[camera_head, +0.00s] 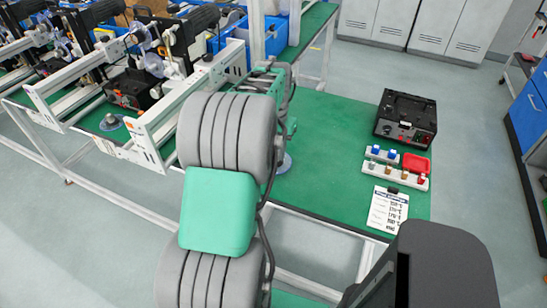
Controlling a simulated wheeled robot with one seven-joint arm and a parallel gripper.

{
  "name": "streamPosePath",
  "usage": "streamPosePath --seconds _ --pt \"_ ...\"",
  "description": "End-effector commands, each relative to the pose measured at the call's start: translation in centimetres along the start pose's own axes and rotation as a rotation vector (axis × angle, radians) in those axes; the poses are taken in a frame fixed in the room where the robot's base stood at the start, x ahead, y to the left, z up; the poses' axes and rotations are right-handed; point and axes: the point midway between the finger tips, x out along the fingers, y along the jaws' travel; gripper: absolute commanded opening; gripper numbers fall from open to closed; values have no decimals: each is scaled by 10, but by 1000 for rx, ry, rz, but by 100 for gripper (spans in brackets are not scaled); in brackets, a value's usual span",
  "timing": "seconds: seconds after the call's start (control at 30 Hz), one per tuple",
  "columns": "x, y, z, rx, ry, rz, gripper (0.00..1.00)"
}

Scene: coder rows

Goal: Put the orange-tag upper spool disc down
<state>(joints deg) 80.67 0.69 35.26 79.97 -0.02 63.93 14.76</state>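My green and grey arm rises through the middle of the view and hides much of what lies behind it. Its far end reaches over the green bench, but the fingers of my gripper are hidden, so I cannot see whether it holds anything. A pale blue-grey disc (284,163) shows partly beside the arm, low over the bench; whether it rests there is unclear. Another disc (110,122) lies on the green surface at left, within the machine frame. A translucent spool disc (152,65) sits on the machine. No orange tag can be made out on any disc.
The green bench (330,125) has clear surface right of my arm. White machine rails (150,125) fill the left. Blue bins (228,35) stand behind.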

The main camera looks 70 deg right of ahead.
Motion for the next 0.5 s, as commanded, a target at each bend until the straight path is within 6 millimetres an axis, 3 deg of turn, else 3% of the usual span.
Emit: streamPosePath --seconds 0.13,0.47,0.5 --pt "21 0 2 -1 -4 1 0" --pt "27 0 2 -1 -3 1 0" --pt "26 0 2 -1 -3 1 33"
